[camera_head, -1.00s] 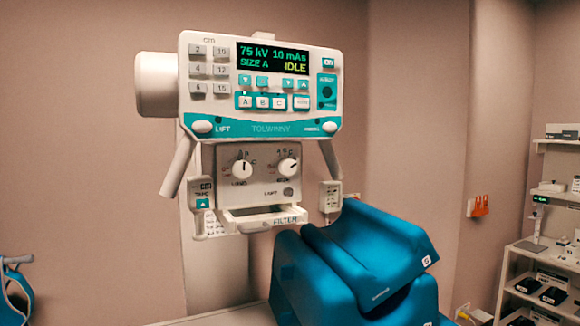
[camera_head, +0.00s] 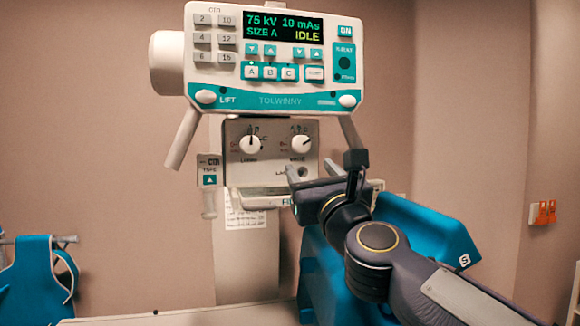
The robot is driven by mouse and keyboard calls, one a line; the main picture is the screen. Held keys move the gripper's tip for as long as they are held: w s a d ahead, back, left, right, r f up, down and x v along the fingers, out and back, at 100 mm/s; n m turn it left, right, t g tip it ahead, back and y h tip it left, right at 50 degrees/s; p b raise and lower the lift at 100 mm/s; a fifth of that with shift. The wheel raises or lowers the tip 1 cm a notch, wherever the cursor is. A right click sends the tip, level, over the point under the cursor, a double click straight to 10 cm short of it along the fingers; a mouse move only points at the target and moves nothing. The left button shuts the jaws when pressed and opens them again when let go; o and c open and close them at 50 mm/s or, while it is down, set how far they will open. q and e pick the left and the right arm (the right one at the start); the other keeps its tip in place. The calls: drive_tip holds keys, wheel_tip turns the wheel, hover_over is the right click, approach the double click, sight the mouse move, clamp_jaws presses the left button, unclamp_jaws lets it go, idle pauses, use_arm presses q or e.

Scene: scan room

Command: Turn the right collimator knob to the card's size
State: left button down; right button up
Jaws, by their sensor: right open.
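The right collimator knob (camera_head: 301,144) is a white dial on the collimator panel (camera_head: 275,163), below the control console. Its dark pointer mark points up and to the right; the scale around it is too small to read. The left knob (camera_head: 250,145) is beside it. My right gripper (camera_head: 322,168) is open and empty, below and to the right of the right knob, apart from it. It covers the lower right of the panel. A white printed sheet (camera_head: 245,218) hangs below the panel; its text is unreadable. I cannot tell whether it is the card. My left gripper is out of view.
The console screen (camera_head: 281,26) reads 75 kV, 10 mAs, SIZE A, IDLE. A handle bar (camera_head: 262,197) juts out under the panel. A blue padded chair (camera_head: 425,228) stands at the right, partly behind my arm. Slanted handles (camera_head: 183,138) flank the panel.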

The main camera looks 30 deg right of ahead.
sight(303, 148)
drive_tip(key=w+r+p, duration=0.1)
drive_tip(key=w, duration=0.1)
drive_tip(key=w+d+r+m, duration=0.1)
drive_tip(key=w, duration=0.2)
drive_tip(key=w+d+r+m+p, duration=0.1)
drive_tip(key=w, duration=0.1)
drive_tip(key=shift+w+d+r+h+p, duration=0.2)
drive_tip(key=shift+r+h+p, duration=0.1)
drive_tip(key=shift+r+h, duration=0.1)
drive_tip(key=shift+c, duration=0.3)
drive_tip(key=c, duration=0.9)
